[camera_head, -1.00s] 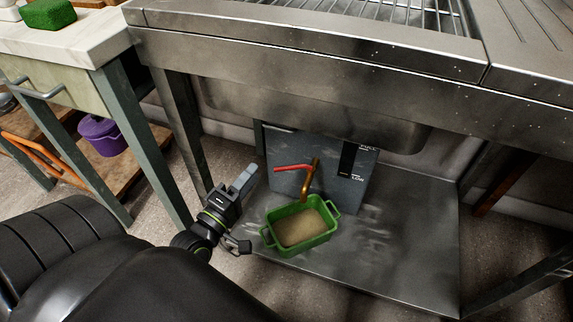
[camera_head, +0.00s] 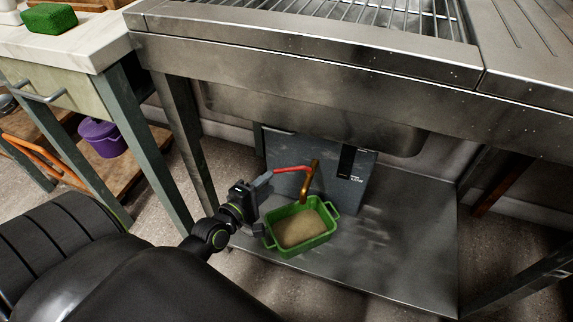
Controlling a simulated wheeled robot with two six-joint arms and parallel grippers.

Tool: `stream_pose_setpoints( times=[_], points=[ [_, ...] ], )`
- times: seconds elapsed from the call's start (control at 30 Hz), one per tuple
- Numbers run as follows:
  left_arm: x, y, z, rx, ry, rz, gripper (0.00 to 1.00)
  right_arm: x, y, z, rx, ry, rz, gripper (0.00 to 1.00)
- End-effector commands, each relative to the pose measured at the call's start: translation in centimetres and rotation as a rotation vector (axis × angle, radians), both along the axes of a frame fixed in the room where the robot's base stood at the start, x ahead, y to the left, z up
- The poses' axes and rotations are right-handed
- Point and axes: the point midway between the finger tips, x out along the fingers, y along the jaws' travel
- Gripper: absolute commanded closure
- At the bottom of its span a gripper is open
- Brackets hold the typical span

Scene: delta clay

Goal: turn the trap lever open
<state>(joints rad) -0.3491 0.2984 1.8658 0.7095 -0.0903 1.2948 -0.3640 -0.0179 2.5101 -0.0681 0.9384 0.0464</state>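The trap lever (camera_head: 292,169) is a red handle pointing left from a brass spout (camera_head: 308,180) in front of the grey trap box (camera_head: 352,190) under the sink. My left gripper (camera_head: 263,203) is left of the lever, with its fingers spread apart. Its upper finger is at the lever's free left end and overlaps it in the view; I cannot tell whether they touch. The lower finger is beside the left end of the green tub (camera_head: 335,214). My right gripper is not in view.
The green tub holds tan material under the spout, on the steel lower shelf (camera_head: 400,250). The sink's front edge (camera_head: 300,75) overhangs the box. A table leg (camera_head: 145,155) and sink leg (camera_head: 187,135) stand close left of my arm. The shelf's right side is clear.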

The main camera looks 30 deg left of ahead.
Motion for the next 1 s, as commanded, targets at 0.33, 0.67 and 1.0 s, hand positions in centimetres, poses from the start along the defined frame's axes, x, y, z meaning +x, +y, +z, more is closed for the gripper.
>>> stream_pose_setpoints(
  times=[0.33,0.67,1.0],
  points=[
    [6.6,-0.3,-0.9,0.001,-0.003,-0.001,0.66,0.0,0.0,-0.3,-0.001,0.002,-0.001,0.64],
    [9.6,-0.4,-1.4,0.001,0.000,0.000,0.66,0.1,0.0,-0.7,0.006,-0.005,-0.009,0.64],
    [9.7,-0.4,-1.4,0.001,0.000,0.000,0.71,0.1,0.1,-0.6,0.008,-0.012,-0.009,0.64]
  ],
)
